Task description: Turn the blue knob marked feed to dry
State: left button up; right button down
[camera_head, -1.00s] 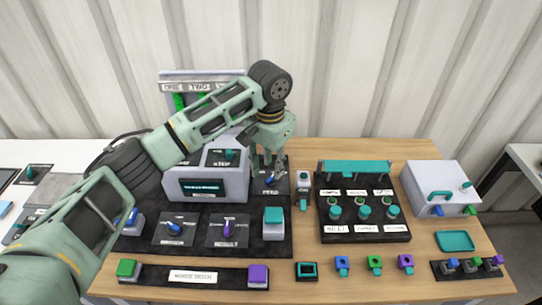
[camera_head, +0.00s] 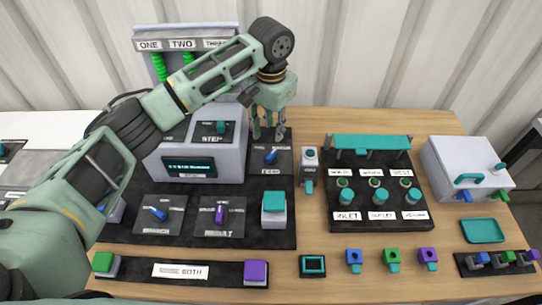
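The blue knob (camera_head: 271,157) sits on a small dark plate with a white label reading FEED (camera_head: 271,171), right of the grey box. Its pointer lies at a slant, with the upper end toward the right. The position words around it are too small to read. My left gripper (camera_head: 268,134) points down just behind and above the knob, its fingers apart with nothing between them. The fingertips look clear of the knob, and the knob is in plain view in front of them. My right gripper is not in view.
The grey box with a dark display (camera_head: 190,167) and a STEP knob (camera_head: 221,127) stands close left. Two more knobs, blue (camera_head: 157,214) and purple (camera_head: 219,214), and a teal button (camera_head: 274,202) lie in front. A switch block (camera_head: 309,165) stands close right.

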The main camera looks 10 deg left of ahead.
aim_at(271, 154)
pick_arm(q)
jog(key=shift+w+f+b, duration=0.2)
jog(key=shift+f+b, duration=0.4)
jog(key=shift+f, duration=0.55)
jog(key=shift+s+f+p, duration=0.1)
jog(key=shift+f+p, duration=0.4)
jog(key=shift+f, duration=3.35)
grip_shut()
